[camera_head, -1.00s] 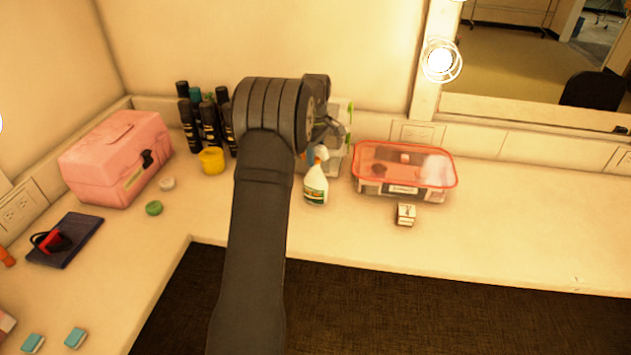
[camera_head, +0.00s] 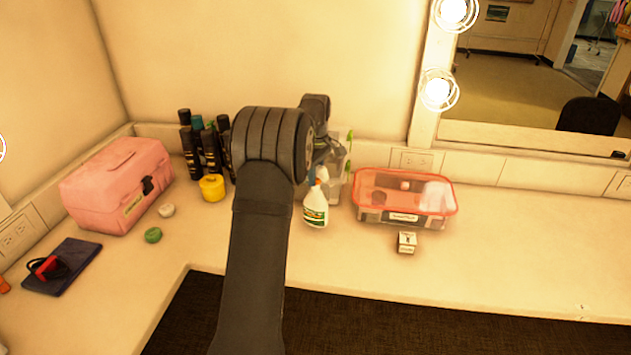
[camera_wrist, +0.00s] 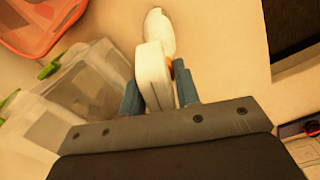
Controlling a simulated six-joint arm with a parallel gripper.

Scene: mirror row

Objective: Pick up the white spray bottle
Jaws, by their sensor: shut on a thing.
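The white spray bottle (camera_head: 316,209) stands roughly upright over the counter, in front of the clear bin, with its green label facing me. My gripper (camera_head: 320,177) is at its top, reaching from behind the arm. In the wrist view the blue fingertips of my gripper (camera_wrist: 160,90) are closed on either side of the white bottle (camera_wrist: 152,72), with a small orange part beside it. My wrist hides part of the bottle's top in the head view. I cannot tell for sure whether its base is clear of the counter.
A clear bin with green clips (camera_head: 342,165) is close behind the bottle. A red-lidded box (camera_head: 403,218) and a small white block (camera_head: 407,242) are to the right. A yellow jar (camera_head: 212,188), dark bottles (camera_head: 208,150) and a pink case (camera_head: 118,188) are left. The far-right counter is clear.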

